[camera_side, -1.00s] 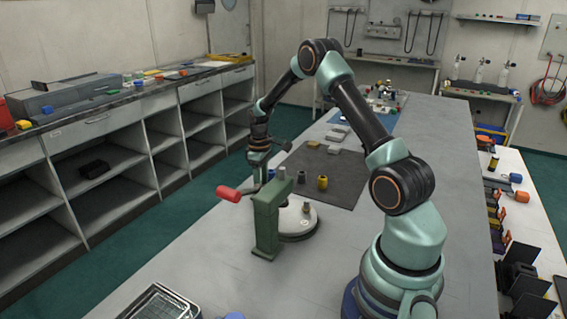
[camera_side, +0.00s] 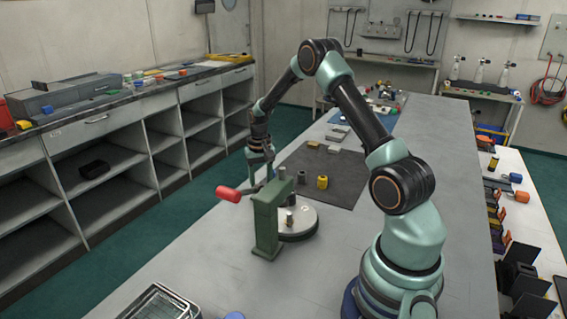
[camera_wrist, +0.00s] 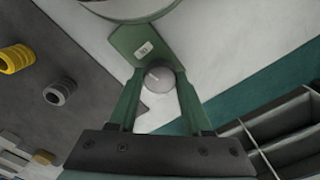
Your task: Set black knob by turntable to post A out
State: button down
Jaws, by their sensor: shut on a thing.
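My gripper (camera_wrist: 158,82) points down at the far left side of the turntable. Its green fingers are shut on a round knob (camera_wrist: 159,76) with a pale line on top; it looks grey rather than black here. The knob sits at the end of a green labelled plate (camera_wrist: 143,46). In the side view my gripper (camera_side: 260,165) is behind the green stand (camera_side: 267,225), and the knob cannot be made out there. The pale turntable (camera_side: 300,230) carries a small post (camera_side: 290,217); its edge also shows in the wrist view (camera_wrist: 125,8).
A red handle (camera_side: 228,194) sticks out left of the stand. A dark mat (camera_side: 340,185) behind the turntable holds a yellow knurled piece (camera_side: 322,182) and a grey one (camera_side: 301,177). A wire basket (camera_side: 165,303) stands at the front.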

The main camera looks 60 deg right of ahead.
aim_at(261, 186)
jog(key=shift+m, duration=1.1)
jog(key=shift+c, duration=1.7)
grip_release()
notch_tip(261, 186, up, 12)
